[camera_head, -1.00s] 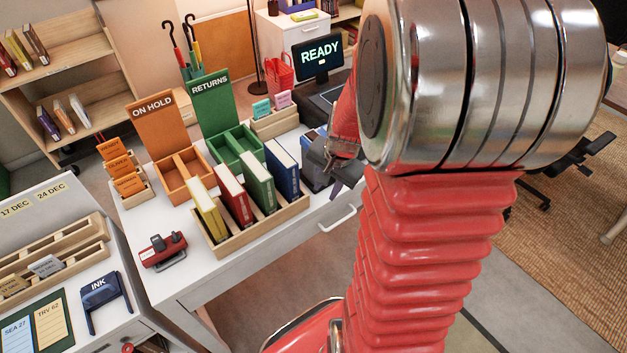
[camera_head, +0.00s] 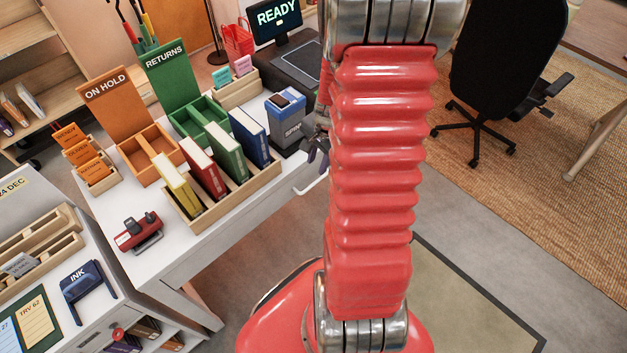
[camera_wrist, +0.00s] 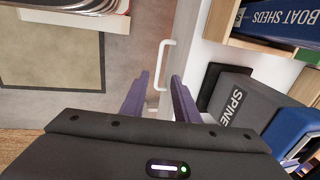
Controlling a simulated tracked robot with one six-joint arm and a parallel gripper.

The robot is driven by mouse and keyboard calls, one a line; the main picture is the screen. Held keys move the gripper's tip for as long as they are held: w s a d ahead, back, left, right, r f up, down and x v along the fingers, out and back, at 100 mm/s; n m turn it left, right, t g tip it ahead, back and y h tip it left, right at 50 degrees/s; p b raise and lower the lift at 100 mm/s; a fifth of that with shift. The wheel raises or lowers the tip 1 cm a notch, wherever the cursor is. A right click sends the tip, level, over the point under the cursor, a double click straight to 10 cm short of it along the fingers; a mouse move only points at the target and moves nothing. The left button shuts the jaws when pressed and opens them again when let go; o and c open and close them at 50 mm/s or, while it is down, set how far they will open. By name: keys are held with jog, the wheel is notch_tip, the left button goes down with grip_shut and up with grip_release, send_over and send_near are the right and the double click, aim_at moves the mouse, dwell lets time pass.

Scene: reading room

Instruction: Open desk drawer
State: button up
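The white desk (camera_head: 205,235) has a drawer with a white bar handle (camera_head: 313,184) on its front, partly hidden behind my arm. In the wrist view the handle (camera_wrist: 164,62) stands out from the white front (camera_wrist: 190,62). My gripper (camera_wrist: 159,75) is open, its two purple fingers apart. The handle's near end shows between the fingertips; I cannot tell whether they touch it. In the head view only a bit of my gripper (camera_head: 318,150) shows beside my arm, just above the handle. How far the drawer stands out is hidden.
A wooden book rack (camera_head: 235,192), a grey-and-blue spine device (camera_head: 285,122) and a red stamp-like tool (camera_head: 139,232) stand on the desk. A shelf unit with an ink holder (camera_head: 84,283) is at lower left. A black office chair (camera_head: 500,65) stands right. Floor before the desk is clear.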

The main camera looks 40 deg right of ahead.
aim_at(312, 185)
jog(key=shift+w+f, duration=0.4)
jog(key=shift+f, duration=1.75)
jog(key=shift+w+f, duration=0.4)
jog(key=shift+f, duration=1.75)
jog(key=shift+w+f, duration=0.4)
jog(key=shift+f, duration=1.75)
grip_shut()
jog(key=shift+d, duration=0.2)
jog(key=shift+a, duration=0.1)
